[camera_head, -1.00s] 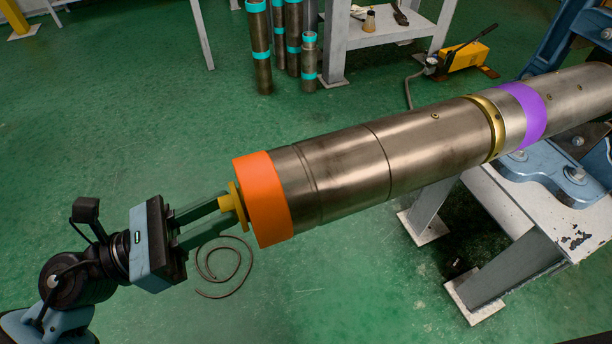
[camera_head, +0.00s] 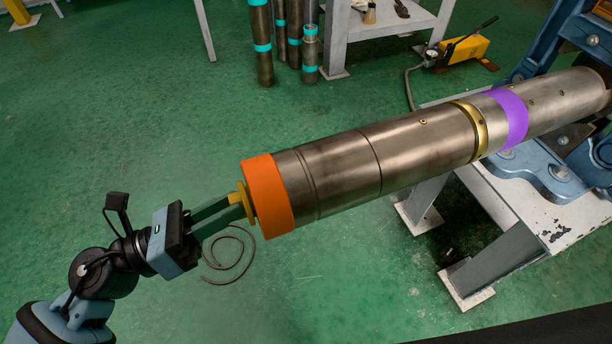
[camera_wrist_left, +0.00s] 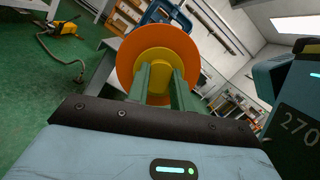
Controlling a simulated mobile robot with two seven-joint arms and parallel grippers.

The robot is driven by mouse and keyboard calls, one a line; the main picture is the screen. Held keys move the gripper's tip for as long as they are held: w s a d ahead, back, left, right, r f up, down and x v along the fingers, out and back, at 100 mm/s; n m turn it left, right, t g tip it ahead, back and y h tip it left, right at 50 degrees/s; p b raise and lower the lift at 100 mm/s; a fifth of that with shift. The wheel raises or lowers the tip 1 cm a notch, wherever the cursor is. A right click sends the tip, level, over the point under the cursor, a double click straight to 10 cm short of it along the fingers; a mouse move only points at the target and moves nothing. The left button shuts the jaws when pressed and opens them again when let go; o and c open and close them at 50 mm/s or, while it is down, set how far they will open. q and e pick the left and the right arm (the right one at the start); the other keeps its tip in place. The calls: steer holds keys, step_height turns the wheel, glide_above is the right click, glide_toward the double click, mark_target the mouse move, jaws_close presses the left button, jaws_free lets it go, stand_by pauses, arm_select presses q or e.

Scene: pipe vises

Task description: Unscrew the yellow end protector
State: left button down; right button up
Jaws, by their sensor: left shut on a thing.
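The yellow end protector (camera_head: 244,202) sits at the left end of the long metal pipe (camera_head: 340,166), against the orange band (camera_head: 268,196). My left gripper (camera_head: 238,203) comes in from the left and is shut on the protector's narrow yellow stub. In the left wrist view, the two green fingers (camera_wrist_left: 160,80) hold the stub in front of the yellow disc (camera_wrist_left: 157,58), with the orange ring (camera_wrist_left: 188,52) around it. Whether the protector's thread is engaged is hidden. My right gripper is not in view.
The pipe carries a purple band (camera_head: 508,118) and rests in a blue vise (camera_head: 548,165) on a white stand (camera_head: 478,190). Several upright pipes (camera_head: 262,45) and a yellow pump (camera_head: 466,50) stand behind. A cable (camera_head: 232,258) lies on the open green floor.

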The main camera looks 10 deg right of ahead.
arm_select(q)
steer(key=n+t+y+p, duration=0.1)
steer(key=n+p, duration=0.5)
stand_by(0.8)
stand_by(0.4)
